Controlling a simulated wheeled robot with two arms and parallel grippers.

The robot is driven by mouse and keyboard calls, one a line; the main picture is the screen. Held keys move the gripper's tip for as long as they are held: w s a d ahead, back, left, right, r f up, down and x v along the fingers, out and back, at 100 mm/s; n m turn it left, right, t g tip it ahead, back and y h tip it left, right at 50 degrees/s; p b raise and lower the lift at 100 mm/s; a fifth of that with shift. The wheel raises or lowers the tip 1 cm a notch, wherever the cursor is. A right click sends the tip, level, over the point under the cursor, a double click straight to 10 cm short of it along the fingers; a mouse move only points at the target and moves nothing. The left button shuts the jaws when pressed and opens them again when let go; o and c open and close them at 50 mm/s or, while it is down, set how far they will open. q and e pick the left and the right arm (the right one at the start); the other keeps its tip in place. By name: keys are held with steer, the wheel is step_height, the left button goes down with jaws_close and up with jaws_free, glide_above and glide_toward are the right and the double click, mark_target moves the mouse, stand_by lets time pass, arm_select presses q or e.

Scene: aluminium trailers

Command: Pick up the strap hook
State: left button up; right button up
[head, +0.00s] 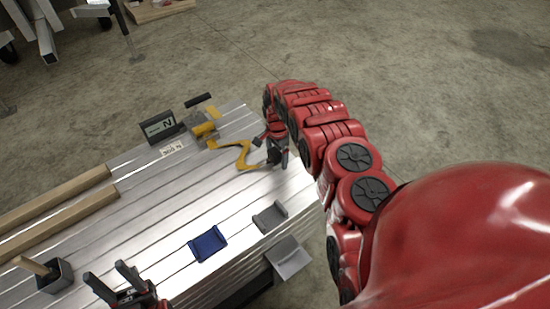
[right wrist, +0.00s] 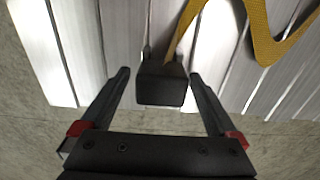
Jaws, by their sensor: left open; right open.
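The strap hook is a dark block (right wrist: 162,84) at the end of a yellow strap (right wrist: 262,30), lying at the edge of the aluminium deck. My right gripper (right wrist: 158,78) is open, with one finger on each side of the hook and gaps showing on both sides. In the head view my right gripper (head: 271,150) is at the deck's far right edge and mostly hides the hook; the yellow strap (head: 240,152) runs left from it. My left gripper (head: 106,272) is open and empty over the deck's near part.
A ratchet (head: 204,128) and a dark display box (head: 159,126) stand on the deck's far end. A blue tray (head: 208,244) and a grey bracket (head: 270,217) lie nearer. Wooden beams (head: 60,225) lie at left, with a black holder (head: 55,276) close by.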

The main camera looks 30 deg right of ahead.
steer(key=shift+f, duration=0.4)
jaws_close()
